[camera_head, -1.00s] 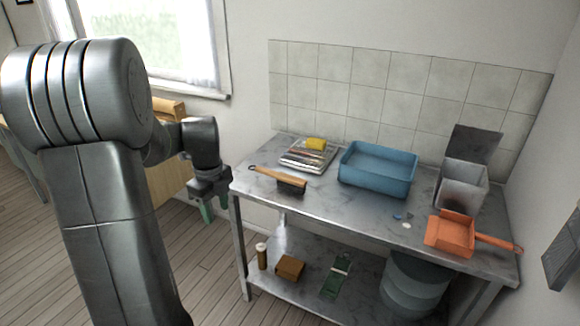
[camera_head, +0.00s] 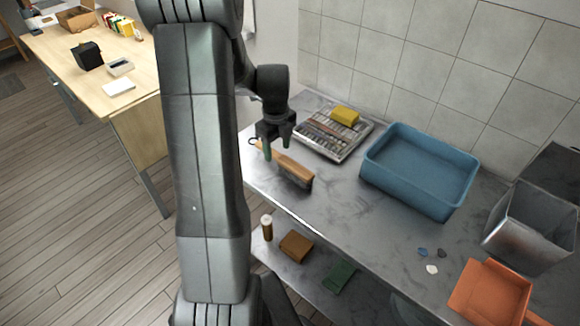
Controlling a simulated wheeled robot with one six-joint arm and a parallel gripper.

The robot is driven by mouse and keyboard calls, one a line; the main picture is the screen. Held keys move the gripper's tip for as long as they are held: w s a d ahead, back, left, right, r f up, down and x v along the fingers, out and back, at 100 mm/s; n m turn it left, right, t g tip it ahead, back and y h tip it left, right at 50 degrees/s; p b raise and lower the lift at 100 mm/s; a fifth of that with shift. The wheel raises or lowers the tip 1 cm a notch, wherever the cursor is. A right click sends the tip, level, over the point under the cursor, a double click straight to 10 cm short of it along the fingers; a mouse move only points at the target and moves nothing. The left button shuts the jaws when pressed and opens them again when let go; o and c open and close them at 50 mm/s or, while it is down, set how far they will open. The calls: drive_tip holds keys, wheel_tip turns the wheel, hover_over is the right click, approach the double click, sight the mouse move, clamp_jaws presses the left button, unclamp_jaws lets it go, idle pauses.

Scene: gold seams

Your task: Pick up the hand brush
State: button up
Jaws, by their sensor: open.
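The hand brush (camera_head: 290,166) lies on the left part of the grey metal table. It has a wooden handle and dark bristles, and a hanging loop at its left end. My gripper (camera_head: 277,148) points down over the handle end of the brush, with its two fingers apart. The fingers hide part of the handle. I cannot tell whether they are above the handle or around it.
A tray with a yellow sponge (camera_head: 343,115) lies just behind the brush. A blue tub (camera_head: 418,172) stands to the right. An orange dustpan (camera_head: 490,292) and a metal bin (camera_head: 530,230) are farther right. Small shards (camera_head: 432,268) lie near the dustpan. A wooden table (camera_head: 100,70) stands at the far left.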

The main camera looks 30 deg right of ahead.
sight(279, 156)
drive_tip(key=f, duration=0.4)
drive_tip(key=shift+s+d+f+p, duration=0.2)
drive_tip(key=shift+f+p, duration=0.1)
drive_tip(key=shift+f, duration=0.1)
drive_tip(key=shift+c, duration=0.5)
drive_tip(key=c, duration=1)
